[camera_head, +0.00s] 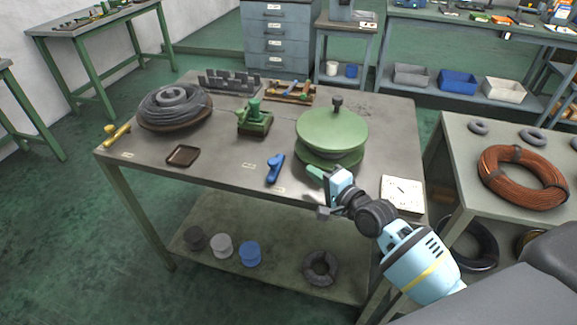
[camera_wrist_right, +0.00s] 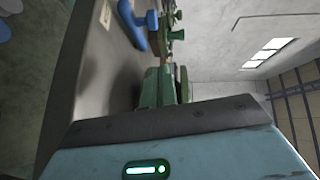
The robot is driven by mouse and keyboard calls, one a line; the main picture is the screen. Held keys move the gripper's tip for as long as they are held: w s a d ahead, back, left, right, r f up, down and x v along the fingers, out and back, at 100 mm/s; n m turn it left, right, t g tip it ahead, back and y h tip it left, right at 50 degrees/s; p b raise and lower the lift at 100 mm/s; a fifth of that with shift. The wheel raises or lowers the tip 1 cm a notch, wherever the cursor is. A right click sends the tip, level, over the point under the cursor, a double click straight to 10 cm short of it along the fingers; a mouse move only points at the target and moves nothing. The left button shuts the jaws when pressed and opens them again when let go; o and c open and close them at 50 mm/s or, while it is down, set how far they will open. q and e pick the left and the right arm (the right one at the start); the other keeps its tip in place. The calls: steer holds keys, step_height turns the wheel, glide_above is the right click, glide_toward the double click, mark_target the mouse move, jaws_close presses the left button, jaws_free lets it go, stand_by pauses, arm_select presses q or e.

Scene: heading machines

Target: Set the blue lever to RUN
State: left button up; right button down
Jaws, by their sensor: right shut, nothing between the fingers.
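The blue lever (camera_head: 275,168) stands near the front edge of the workbench, tilted up and to the right, with a small label (camera_head: 279,190) in front of its base. The label's text is too small to read. The lever also shows at the top of the right wrist view (camera_wrist_right: 134,30). My right gripper (camera_head: 314,172) is shut and empty, a little to the right of the lever and apart from it, in front of the green drum. My left gripper is not in view.
The green round drum (camera_head: 332,130) with a dark knob stands just behind my right gripper. A small green machine (camera_head: 254,122) is behind the lever. A brown tray (camera_head: 183,156), a cable coil (camera_head: 173,105) and a yellow lever (camera_head: 117,136) lie left. A white panel (camera_head: 403,194) lies right.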

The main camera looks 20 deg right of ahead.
mark_target(275, 163)
steer(key=x, duration=0.4)
steer(key=shift+w+f, duration=0.1)
steer(key=shift+w, duration=0.1)
steer(key=a, duration=0.1)
steer(key=w+a, duration=0.1)
steer(key=a, duration=0.1)
steer(key=shift+w+f, duration=0.1)
steer(key=shift+w, duration=0.15)
steer(key=shift+w+a+f, duration=0.15)
steer(key=shift+a, duration=0.2)
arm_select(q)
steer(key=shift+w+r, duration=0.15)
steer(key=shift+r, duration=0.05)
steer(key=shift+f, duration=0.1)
arm_select(e)
steer(key=shift+a, duration=0.1)
